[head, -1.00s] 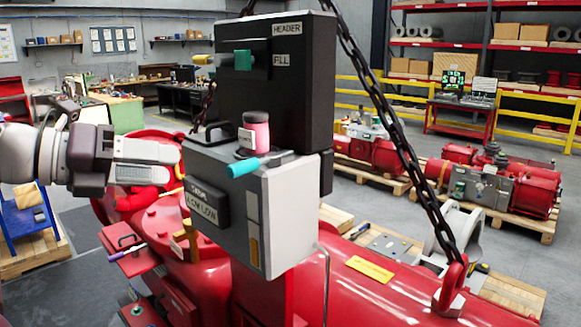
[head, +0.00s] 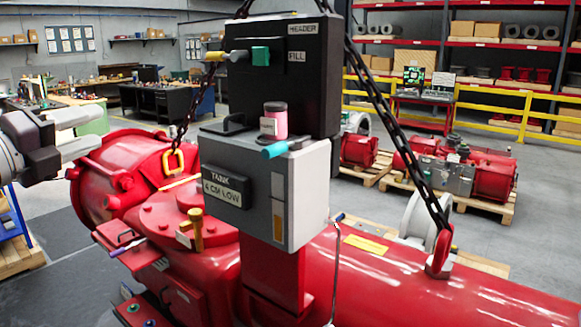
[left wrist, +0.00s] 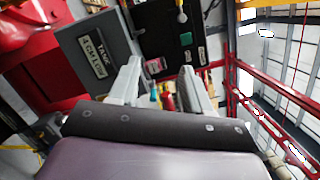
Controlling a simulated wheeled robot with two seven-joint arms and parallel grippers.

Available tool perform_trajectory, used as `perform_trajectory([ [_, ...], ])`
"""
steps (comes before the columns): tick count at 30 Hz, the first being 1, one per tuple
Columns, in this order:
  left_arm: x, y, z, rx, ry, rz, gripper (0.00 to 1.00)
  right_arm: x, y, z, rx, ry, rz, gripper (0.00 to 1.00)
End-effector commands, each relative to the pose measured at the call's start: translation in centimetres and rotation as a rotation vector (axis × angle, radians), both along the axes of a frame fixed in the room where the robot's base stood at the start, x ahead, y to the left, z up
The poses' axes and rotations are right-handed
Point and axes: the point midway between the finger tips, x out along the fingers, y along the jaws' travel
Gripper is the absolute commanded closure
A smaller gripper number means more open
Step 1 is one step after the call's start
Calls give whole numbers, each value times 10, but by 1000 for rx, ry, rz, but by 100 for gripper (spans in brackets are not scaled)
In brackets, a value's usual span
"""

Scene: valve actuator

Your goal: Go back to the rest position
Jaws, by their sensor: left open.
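My left gripper (head: 80,132) is at the left edge of the head view, open and empty, well apart from the grey tank box. In the left wrist view its two fingers (left wrist: 160,85) are spread, with nothing held between them. The grey tank box (head: 265,190) stands on the red actuator body (head: 400,280). A pink jar (head: 274,120) and a teal-handled tool (head: 278,149) rest on top of the box. The black header box (head: 285,75) rises behind them. My right gripper is in neither view.
A chain (head: 395,120) slopes down to a red lifting eye (head: 440,252) on the right. A yellow valve handle (head: 195,230) sticks up left of the tank box. Yellow railing (head: 500,115) and shelves (head: 480,50) stand farther back. Open floor lies at the left.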

Motion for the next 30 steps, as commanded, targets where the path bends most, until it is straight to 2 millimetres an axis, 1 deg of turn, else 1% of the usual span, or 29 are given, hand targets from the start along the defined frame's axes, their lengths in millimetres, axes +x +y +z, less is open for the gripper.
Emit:
perform_trajectory([
  [1, 8, 15, -3, -99, -2, 69, 52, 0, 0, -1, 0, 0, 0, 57],
  [2, 14, 26, -5, -173, -3, 118, 52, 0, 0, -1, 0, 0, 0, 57],
  [4, 27, 52, -18, -364, 8, 240, 52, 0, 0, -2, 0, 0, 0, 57],
  [5, 31, 63, -28, -453, 21, 295, 52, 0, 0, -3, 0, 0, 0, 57],
  [6, 37, 77, -44, -574, 43, 369, 52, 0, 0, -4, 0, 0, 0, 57],
  [7, 40, 86, -59, -663, 66, 425, 52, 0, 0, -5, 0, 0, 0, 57],
  [8, 43, 95, -77, -754, 92, 483, 52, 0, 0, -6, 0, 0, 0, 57],
  [9, 45, 104, -104, -875, 136, 561, 52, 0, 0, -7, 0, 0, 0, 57],
  [11, 43, 111, -154, -1058, 222, 688, 52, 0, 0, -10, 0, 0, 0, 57],
  [12, 39, 111, -192, -1174, 292, 780, 52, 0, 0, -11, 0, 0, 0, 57],
  [13, 34, 108, -222, -1259, 351, 852, 52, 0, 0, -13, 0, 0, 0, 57],
  [14, 27, 102, -252, -1336, 415, 924, 52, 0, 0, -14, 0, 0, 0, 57],
  [15, 15, 90, -291, -1427, 501, 1018, 52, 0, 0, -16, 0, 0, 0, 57],
  [16, 4, 80, -318, -1485, 567, 1089, 52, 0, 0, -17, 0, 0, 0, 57],
  [17, -8, 67, -345, -1536, 635, 1160, 52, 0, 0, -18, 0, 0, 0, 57],
  [18, -26, 48, -379, -1592, 729, 1255, 52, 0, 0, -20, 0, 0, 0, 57],
  [20, -57, 17, -422, -1649, 869, 1391, 52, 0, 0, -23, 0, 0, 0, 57],
  [21, -79, -5, -447, -1672, 960, 1479, 52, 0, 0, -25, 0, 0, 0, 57],
  [23, -112, -37, -477, -1678, 1087, 1597, 52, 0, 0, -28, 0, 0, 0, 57],
  [24, -132, -56, -492, -1669, 1161, 1660, 52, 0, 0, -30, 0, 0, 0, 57],
  [27, -172, -95, -518, -1609, 1302, 1744, 52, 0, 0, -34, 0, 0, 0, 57],
  [29, -184, -113, -528, -1542, 1356, 1736, 52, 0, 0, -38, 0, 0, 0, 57],
  [30, -184, -121, -529, -1506, 1375, 1713, 52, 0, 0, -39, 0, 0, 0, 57],
])
